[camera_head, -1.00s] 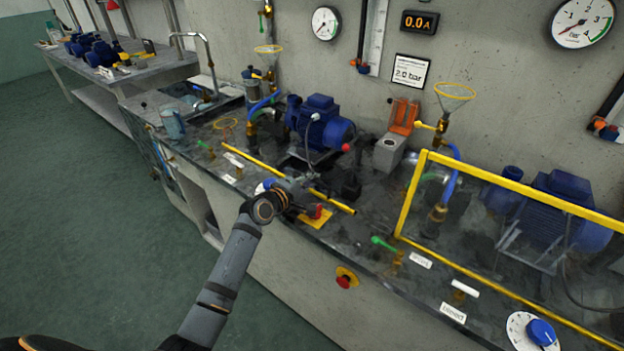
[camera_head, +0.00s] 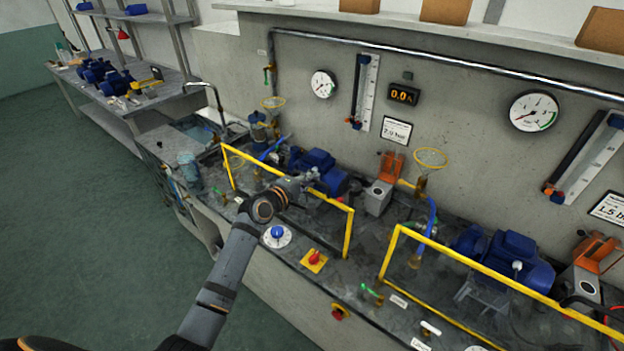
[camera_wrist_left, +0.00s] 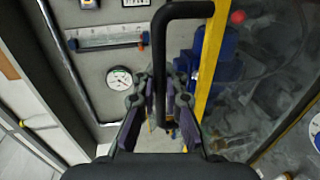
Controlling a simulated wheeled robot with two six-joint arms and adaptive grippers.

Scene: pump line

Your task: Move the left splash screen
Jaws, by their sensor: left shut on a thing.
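The left splash screen (camera_head: 348,234) is a clear panel in a yellow frame, standing raised at the bench front before the left blue pump (camera_head: 318,164). Its yellow top bar slopes down to the right in the head view. My left gripper (camera_head: 312,178) is at this top bar. In the left wrist view, a bent black handle (camera_wrist_left: 160,60) runs from the yellow frame (camera_wrist_left: 208,65) down between my left fingers (camera_wrist_left: 160,108), which are shut on it. The fingertips' exact contact is partly hidden. My right gripper is not in view.
A second yellow-framed screen (camera_head: 388,252) stands to the right, before another blue pump (camera_head: 516,257). A blue knob (camera_head: 277,232) and a red button on a yellow plate (camera_head: 314,259) sit on the bench front. An orange-lidded box (camera_head: 379,197) stands behind.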

